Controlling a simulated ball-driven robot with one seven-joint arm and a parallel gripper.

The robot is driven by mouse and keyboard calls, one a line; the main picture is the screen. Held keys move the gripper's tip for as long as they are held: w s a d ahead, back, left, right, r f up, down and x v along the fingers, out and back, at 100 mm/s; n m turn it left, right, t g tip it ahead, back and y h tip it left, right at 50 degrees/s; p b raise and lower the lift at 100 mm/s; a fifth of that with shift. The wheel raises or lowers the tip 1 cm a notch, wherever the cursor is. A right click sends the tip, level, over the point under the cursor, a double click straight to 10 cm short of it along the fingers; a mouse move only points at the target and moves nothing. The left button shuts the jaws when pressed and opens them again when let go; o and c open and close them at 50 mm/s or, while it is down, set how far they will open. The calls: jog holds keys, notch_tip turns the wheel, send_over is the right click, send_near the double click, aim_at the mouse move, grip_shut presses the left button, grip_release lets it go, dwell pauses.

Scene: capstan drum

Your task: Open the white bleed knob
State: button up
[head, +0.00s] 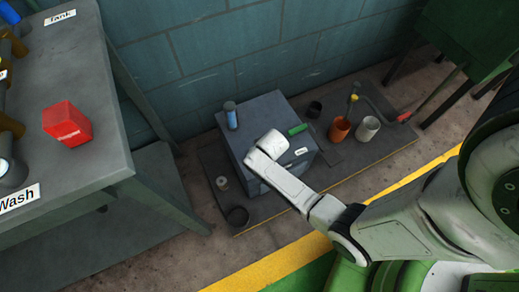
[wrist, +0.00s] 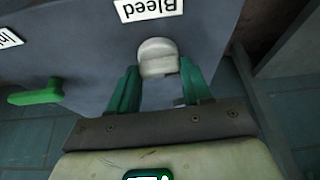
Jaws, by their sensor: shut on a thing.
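The white bleed knob (wrist: 158,52) sticks out from the grey box, close to a white label (wrist: 150,8) reading "Bleed" in the wrist view. My gripper (wrist: 159,68) has its two green fingers on either side of the knob and is shut on it. The knob's rounded top shows between the fingertips. In the head view my white wrist covers part of the grey box (head: 262,108) and hides the knob and the fingers.
A green lever (head: 298,129) sits on the box, and a blue cylinder (head: 232,117) stands at its back left. An orange cup (head: 340,130) and a white cup (head: 368,129) stand to the right. A grey table (head: 105,110) with a red block (head: 68,124) is at left.

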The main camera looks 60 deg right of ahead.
jog(key=shift+m, duration=0.4)
jog(key=o, duration=1.1)
jog(key=shift+c, duration=0.2)
jog(key=shift+r, duration=0.1)
jog(key=p+v, duration=0.4)
jog(key=v, duration=0.6)
jog(key=shift+a+r, duration=0.2)
jog(key=shift+r, duration=0.1)
jog(key=s+a+r+n+g+y, duration=0.1)
jog(key=s+a+r+n, duration=0.3)
jog(key=r, duration=0.4)
jog(key=s+a+r+n+g+y, duration=0.1)
jog(key=s+a+r+n+g, duration=0.1)
jog(key=s+a+r, duration=0.5)
notch_tip(320, 180, up, 15)
jog(key=d+p, duration=0.2)
jog(key=p, duration=1.3)
jog(key=shift+w+r+n, duration=0.2)
jog(key=shift+w+n, duration=0.1)
jog(key=shift+w, duration=0.2)
